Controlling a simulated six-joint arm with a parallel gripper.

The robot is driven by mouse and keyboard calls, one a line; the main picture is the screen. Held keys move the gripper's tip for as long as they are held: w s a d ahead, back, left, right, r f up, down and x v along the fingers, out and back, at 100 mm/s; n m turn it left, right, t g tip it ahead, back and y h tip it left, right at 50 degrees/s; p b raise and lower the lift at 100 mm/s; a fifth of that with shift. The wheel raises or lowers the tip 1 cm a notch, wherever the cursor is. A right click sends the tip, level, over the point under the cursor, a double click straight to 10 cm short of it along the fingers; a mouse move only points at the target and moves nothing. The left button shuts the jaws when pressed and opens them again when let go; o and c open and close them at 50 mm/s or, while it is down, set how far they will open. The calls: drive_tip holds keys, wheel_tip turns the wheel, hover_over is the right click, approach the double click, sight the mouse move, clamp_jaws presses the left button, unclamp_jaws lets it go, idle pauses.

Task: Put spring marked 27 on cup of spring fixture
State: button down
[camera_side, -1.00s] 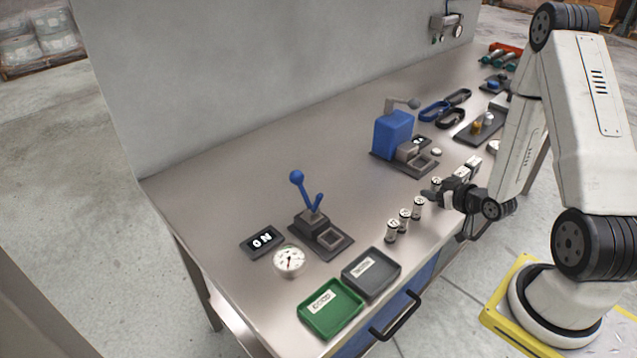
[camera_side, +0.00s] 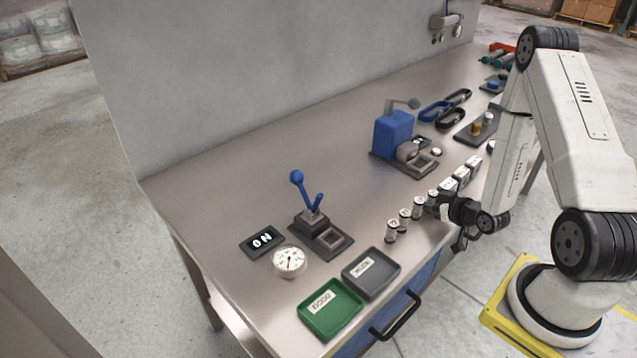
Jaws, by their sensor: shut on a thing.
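Several small springs with pale marked faces stand in a row near the bench's front edge, including one at the near end (camera_side: 391,231), one behind it (camera_side: 404,219) and another (camera_side: 418,207). Their marks are too small to read, so I cannot tell which is 27. My gripper (camera_side: 437,200) is shut on the spring at the far end of this row (camera_side: 433,195), low over the bench and partly hiding it. A lever fixture (camera_side: 322,236) with a blue-knobbed handle and a square cup stands left of the springs. A blue press-like fixture (camera_side: 393,134) stands farther back. I cannot tell which is the spring fixture.
A green tray (camera_side: 331,332) and a grey tray (camera_side: 372,292) lie at the near front edge. White blocks (camera_side: 460,174) line up behind my gripper.

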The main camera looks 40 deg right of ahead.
drive_tip(key=shift+f, duration=0.2)
drive_tip(key=shift+c, duration=1.8)
unclamp_jaws()
drive_tip(key=shift+s+r, duration=0.1)
drive_tip(key=shift+s, duration=0.05)
drive_tip(key=shift+v, duration=3.75)
drive_tip(key=shift+o, duration=0.4)
